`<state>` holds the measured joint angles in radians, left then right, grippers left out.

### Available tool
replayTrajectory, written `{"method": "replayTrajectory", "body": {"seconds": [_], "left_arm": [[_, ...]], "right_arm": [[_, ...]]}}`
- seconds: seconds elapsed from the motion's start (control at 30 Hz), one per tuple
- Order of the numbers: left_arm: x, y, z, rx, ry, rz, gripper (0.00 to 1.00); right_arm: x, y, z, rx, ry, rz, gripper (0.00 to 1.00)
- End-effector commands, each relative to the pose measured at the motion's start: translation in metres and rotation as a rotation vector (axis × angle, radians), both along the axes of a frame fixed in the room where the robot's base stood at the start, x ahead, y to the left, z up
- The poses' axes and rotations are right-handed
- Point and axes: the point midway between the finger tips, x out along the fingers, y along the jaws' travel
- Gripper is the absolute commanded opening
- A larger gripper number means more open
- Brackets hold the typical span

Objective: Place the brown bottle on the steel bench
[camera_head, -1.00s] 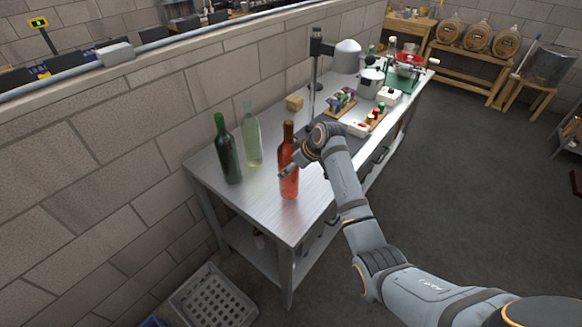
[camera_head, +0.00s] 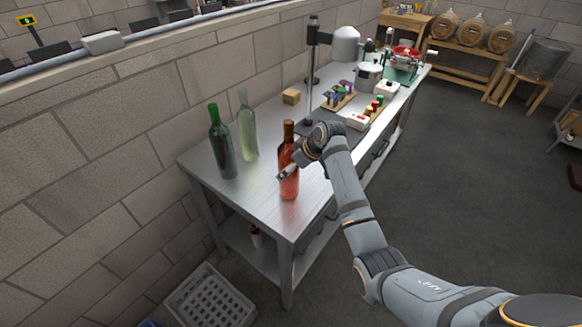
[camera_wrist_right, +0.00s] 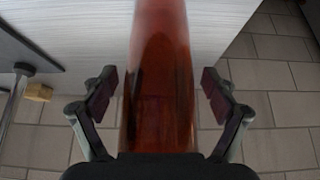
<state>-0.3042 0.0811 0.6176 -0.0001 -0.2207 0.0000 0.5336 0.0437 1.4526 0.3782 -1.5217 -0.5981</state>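The brown bottle (camera_head: 289,182), reddish-brown and see-through, is upright over the near end of the steel bench (camera_head: 262,206). My right gripper (camera_head: 287,168) is around its body from the right. In the right wrist view the bottle (camera_wrist_right: 158,95) lies between the two finger pads (camera_wrist_right: 159,92), one on each side, with narrow gaps seeming to show. It keeps its place in the gripper while the bench shifts, so the gripper appears shut on it. I cannot tell whether its base touches the bench. My left gripper is not in view.
A dark green bottle (camera_head: 222,148) and a pale clear bottle (camera_head: 247,128) stand to the left on the bench. A wooden block (camera_head: 291,96), a drill-press-like stand (camera_head: 312,60) and racks of small coloured items stand farther back. A grey crate (camera_head: 212,298) is on the floor.

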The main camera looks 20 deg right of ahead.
Motion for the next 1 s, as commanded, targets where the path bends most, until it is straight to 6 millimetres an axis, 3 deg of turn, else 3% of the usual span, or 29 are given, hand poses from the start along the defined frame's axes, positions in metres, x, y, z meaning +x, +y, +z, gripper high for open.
{"method": "replayTrajectory", "body": {"seconds": [0.37, 0.8, 1.0], "left_arm": [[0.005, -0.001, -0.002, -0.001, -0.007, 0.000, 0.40], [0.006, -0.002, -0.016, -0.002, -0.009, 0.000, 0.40], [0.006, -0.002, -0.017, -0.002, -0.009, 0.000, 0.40]], "right_arm": [[-0.003, -0.004, 0.011, -0.001, -0.004, -0.001, 0.88], [-0.044, -0.036, 0.092, -0.002, -0.006, -0.001, 0.88], [-0.051, -0.039, 0.104, 0.000, -0.002, 0.000, 0.88]]}}
